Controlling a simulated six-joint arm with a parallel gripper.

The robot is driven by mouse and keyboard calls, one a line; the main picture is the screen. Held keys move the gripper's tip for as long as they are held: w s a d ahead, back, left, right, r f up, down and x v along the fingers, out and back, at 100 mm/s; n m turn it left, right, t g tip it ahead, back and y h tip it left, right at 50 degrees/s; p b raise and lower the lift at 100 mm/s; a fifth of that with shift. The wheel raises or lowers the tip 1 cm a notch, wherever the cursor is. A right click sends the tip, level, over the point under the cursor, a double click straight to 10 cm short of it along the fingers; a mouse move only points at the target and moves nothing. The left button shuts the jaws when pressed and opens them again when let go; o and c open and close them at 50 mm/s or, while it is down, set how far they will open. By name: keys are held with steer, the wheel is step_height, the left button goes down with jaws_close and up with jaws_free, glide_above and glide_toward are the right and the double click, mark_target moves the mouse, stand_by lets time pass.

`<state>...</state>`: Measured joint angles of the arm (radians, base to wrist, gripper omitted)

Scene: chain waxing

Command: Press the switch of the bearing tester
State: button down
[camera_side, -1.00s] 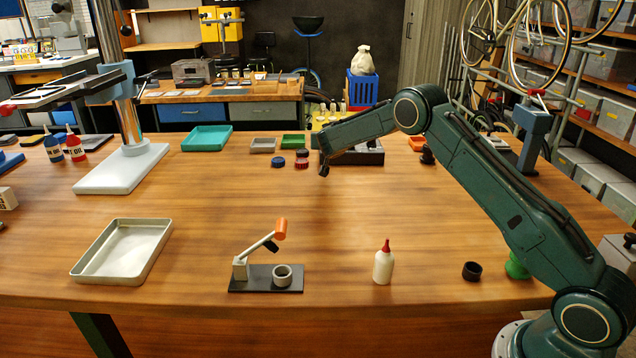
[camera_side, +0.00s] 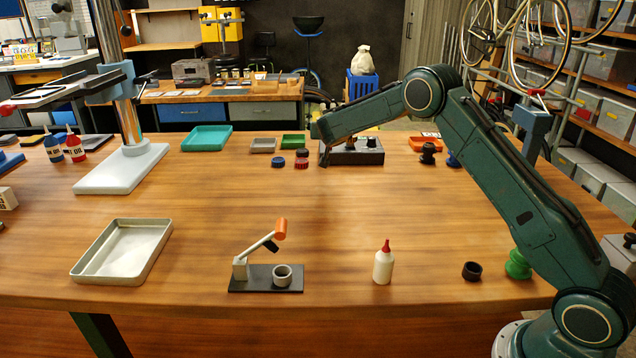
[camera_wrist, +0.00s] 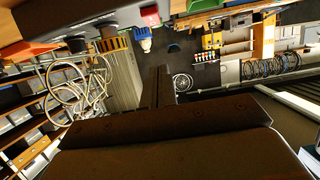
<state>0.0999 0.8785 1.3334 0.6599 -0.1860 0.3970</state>
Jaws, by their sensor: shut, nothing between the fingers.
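The bearing tester (camera_side: 352,156) is a low grey-black box with a dark knob on top, at the back of the bench in the side view. My gripper (camera_side: 315,131) is at the tester's left end, above bench level; contact cannot be told. In the wrist view my gripper (camera_wrist: 160,72) is shut and empty, its fingers pointing toward the room behind, below the red part in the picture.
A green tray (camera_side: 293,142), a grey tray (camera_side: 263,146) and small red and blue jars (camera_side: 302,159) stand left of the tester. An orange tray (camera_side: 424,144) and dark knobs stand right. The lever press (camera_side: 265,278) and white bottle (camera_side: 383,266) are in front. The bench middle is clear.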

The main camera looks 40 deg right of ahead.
steer(key=s+a, duration=0.5)
steer(key=shift+s+a+r, duration=0.35)
steer(key=shift+s+a, duration=0.05)
steer(key=shift+r, duration=0.1)
stand_by(0.3)
steer(key=s+a+r+n+g+y, duration=0.1)
steer(key=s+a+r+n+y, duration=0.2)
steer(key=s+r, duration=0.5)
steer(key=s+a+r+g+y, duration=0.1)
steer(key=s+a+r+y, duration=0.3)
steer(key=s, duration=0.8)
steer(key=s+a+f+n+g+y, duration=0.1)
steer(key=s+a, duration=0.4)
steer(key=s, duration=0.7)
steer(key=s+a+f+n+g+y, duration=0.1)
steer(key=s+a+n, duration=0.4)
steer(key=s, duration=0.8)
steer(key=shift+f+g+y, duration=0.3)
steer(key=shift+f+y, duration=0.3)
steer(key=shift+f, duration=0.25)
